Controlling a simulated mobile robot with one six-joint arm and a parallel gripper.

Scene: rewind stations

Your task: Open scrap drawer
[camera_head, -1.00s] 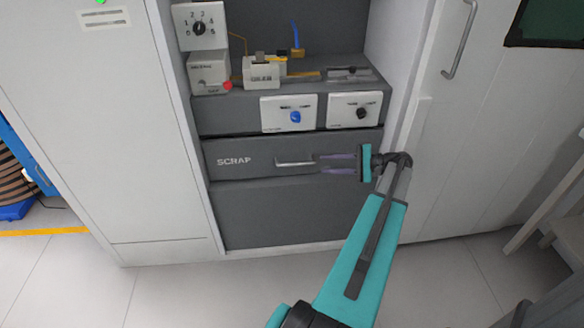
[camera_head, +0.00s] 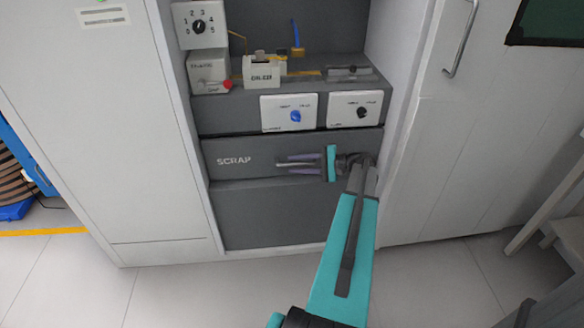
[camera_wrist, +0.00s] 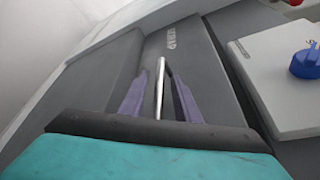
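The dark grey scrap drawer (camera_head: 222,172), with white SCRAP lettering, sits flush in the cabinet below the control panels in the head view. Its face also shows in the wrist view (camera_wrist: 188,62). Its silver bar handle (camera_wrist: 160,84) runs between the two purple fingers of my gripper (camera_wrist: 158,88) in the wrist view. The fingers stand apart, with a gap on each side of the bar. In the head view my gripper (camera_head: 285,163) is at the drawer front and partly covers the handle. Whether the fingers touch the drawer face is unclear.
Above the drawer are a panel with a blue knob (camera_head: 296,116) and one with a black knob (camera_head: 361,112). A plain grey panel (camera_head: 270,216) lies below it. A white cabinet door (camera_head: 125,150) stands left; the floor in front is clear.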

